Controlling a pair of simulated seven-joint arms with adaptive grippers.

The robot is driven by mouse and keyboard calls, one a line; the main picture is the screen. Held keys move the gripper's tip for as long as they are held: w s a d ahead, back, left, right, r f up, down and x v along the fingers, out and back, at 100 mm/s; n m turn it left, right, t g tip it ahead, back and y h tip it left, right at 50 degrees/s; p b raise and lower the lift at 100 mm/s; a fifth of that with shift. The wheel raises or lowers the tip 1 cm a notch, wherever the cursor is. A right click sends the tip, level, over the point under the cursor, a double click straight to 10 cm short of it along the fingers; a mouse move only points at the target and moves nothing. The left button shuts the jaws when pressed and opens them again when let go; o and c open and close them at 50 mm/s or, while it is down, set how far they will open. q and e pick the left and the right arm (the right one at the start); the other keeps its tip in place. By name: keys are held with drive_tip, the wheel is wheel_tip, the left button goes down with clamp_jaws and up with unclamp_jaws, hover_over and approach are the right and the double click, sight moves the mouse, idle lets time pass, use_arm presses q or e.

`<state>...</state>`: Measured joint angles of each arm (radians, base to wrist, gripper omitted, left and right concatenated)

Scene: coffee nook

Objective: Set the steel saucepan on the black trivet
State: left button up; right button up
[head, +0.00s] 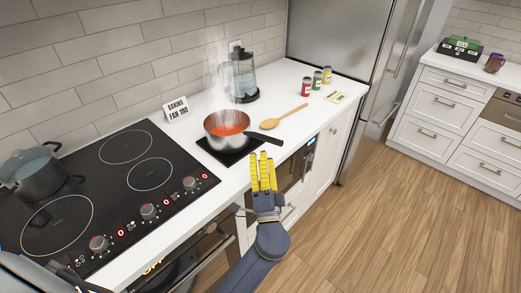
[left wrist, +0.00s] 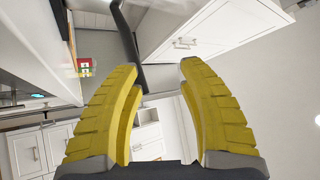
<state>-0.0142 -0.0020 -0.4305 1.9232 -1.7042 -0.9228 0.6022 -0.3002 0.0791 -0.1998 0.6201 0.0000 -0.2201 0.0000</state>
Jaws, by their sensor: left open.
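The steel saucepan (head: 213,130) holds steaming red-orange soup and sits upright on the black trivet (head: 222,156) in the head view. The trivet shows as a dark square under the pan, its near part uncovered. The pan's black handle (head: 262,138) points right, toward the counter's front edge. My left gripper (head: 262,156) has yellow fingers, is open and empty, and is just in front of the counter edge, below the handle and apart from it. In the left wrist view its fingers (left wrist: 158,72) are spread with nothing between them. My right gripper is in neither view.
The black cooktop (head: 125,180) with a dark pot (head: 40,175) lies left. A fridge (head: 345,45) closes the right end.

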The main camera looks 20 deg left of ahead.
use_arm(q)
wheel_tip(320, 180, down, 22)
drive_tip(key=d+m+g+h, duration=0.2)
drive_tip(key=m+g+h, duration=0.1)
drive_tip(key=g+h, duration=0.15)
drive_tip(key=s+a+f+g+h, duration=0.1)
drive_tip(key=s+f+g+h, duration=0.3)
drive_tip(key=f, duration=0.9)
drive_tip(key=s+a+f+g+y, duration=0.15)
drive_tip(key=s+f, duration=0.35)
drive_tip(key=f, duration=0.8)
drive_tip(key=s+a+f+n+g+h, duration=0.2)
drive_tip(key=s+f+g, duration=0.2)
drive_tip(key=s+f, duration=0.65)
drive_tip(key=s+a+f+n+g, duration=0.2)
drive_tip(key=s+f, duration=0.3)
drive_tip(key=s, duration=0.5)
drive_tip(key=s+a+f+n+g, duration=0.2)
drive_tip(key=s+f, duration=0.3)
drive_tip(key=s, duration=0.6)
drive_tip(key=s+a+f+n+g+h, duration=0.1)
drive_tip(key=s+a+f+n+g, duration=0.1)
drive_tip(key=s+f, duration=0.4)
drive_tip(key=s, duration=0.4)
drive_tip(key=shift+s+a, duration=0.2)
drive_tip(key=shift+s, duration=0.05)
